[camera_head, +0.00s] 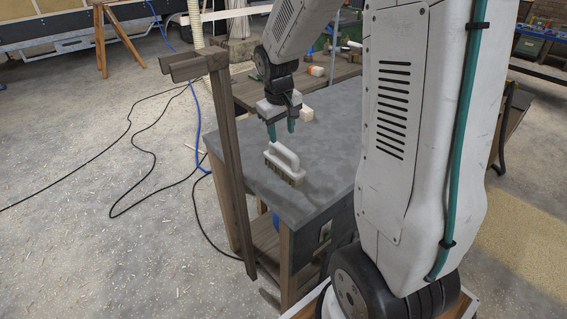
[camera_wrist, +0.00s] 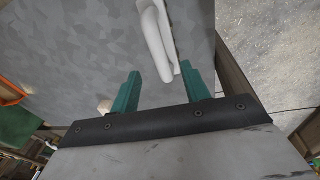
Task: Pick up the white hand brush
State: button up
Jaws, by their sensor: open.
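The white hand brush (camera_head: 284,162) lies on the grey top of a workbench (camera_head: 312,188), bristles down and handle up, near the bench's left edge. My gripper (camera_head: 282,132) points down just above and behind the brush in the head view, with its green fingers apart and empty. In the wrist view, the brush (camera_wrist: 153,40) reaches down from the top edge, and its lower end comes near the gap between the open fingers (camera_wrist: 160,90), closer to the right finger. I cannot tell the exact height of the fingertips over the brush. Part of the brush is cut off in the wrist view.
A wooden post frame (camera_head: 228,150) stands upright at the bench's left side. A small pale block (camera_head: 306,114) lies on the bench behind my gripper. Another wooden table (camera_head: 335,78) stands behind. Black cables (camera_head: 135,150) lie on the floor at left.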

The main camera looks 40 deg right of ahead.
aim_at(283, 148)
jog(key=f, duration=0.3)
jog(key=d+f, duration=0.1)
jog(key=f, duration=0.1)
jog(key=w+f, duration=0.1)
jog(key=f, duration=0.2)
jog(key=shift+d+f, duration=0.3)
jog(key=shift+f, duration=0.05)
grip_shut()
